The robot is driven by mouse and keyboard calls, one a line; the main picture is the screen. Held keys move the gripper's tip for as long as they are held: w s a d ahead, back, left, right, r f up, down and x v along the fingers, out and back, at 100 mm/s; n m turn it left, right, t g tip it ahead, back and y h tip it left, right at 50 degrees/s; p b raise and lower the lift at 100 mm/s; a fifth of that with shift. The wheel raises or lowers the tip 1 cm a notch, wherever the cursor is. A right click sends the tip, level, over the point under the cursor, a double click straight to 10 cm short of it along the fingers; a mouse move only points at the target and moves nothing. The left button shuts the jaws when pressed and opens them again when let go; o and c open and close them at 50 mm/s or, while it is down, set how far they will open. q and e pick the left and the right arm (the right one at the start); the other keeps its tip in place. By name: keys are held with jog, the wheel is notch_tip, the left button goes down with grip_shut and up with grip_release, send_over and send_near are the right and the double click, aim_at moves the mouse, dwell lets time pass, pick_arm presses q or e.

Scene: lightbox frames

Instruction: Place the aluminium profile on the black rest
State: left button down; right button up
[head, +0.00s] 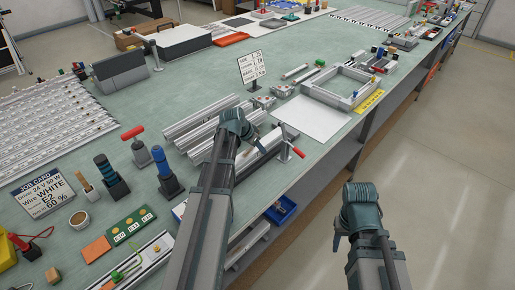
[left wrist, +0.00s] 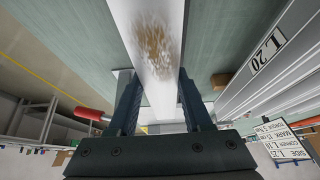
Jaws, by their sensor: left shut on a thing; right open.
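My left gripper (head: 258,146) is over the bench near its front edge, beside a clamp with a red handle (head: 293,152). In the left wrist view its two dark fingers (left wrist: 158,88) are shut on the pale aluminium profile (left wrist: 150,40), which has a brown scuffed patch. The held profile (head: 247,160) shows only in part in the head view, behind my left arm. I cannot make out whether it touches anything beneath. I cannot pick out the black rest for certain. My right gripper (head: 341,236) is open and empty, out over the floor beyond the bench edge.
Several other profiles (head: 203,118) lie left of and behind my left gripper. A white sheet (head: 312,118) and a grey frame (head: 345,85) are to the right. A sign (head: 253,68) stands behind. Dark-handled tools (head: 165,172) and a blue bin (head: 281,210) are nearby.

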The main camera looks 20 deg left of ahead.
pick_arm(q)
jog(key=c, duration=0.8)
grip_release()
jog(key=shift+f, duration=0.2)
jog(key=o, duration=0.5)
jog(key=shift+r, duration=0.1)
jog(key=shift+p+v, duration=0.75)
jog(key=shift+v, duration=0.05)
jog(key=p+v, duration=0.9)
jog(key=v, duration=0.1)
jog(key=shift+s+r, duration=0.1)
jog(key=shift+r, duration=0.2)
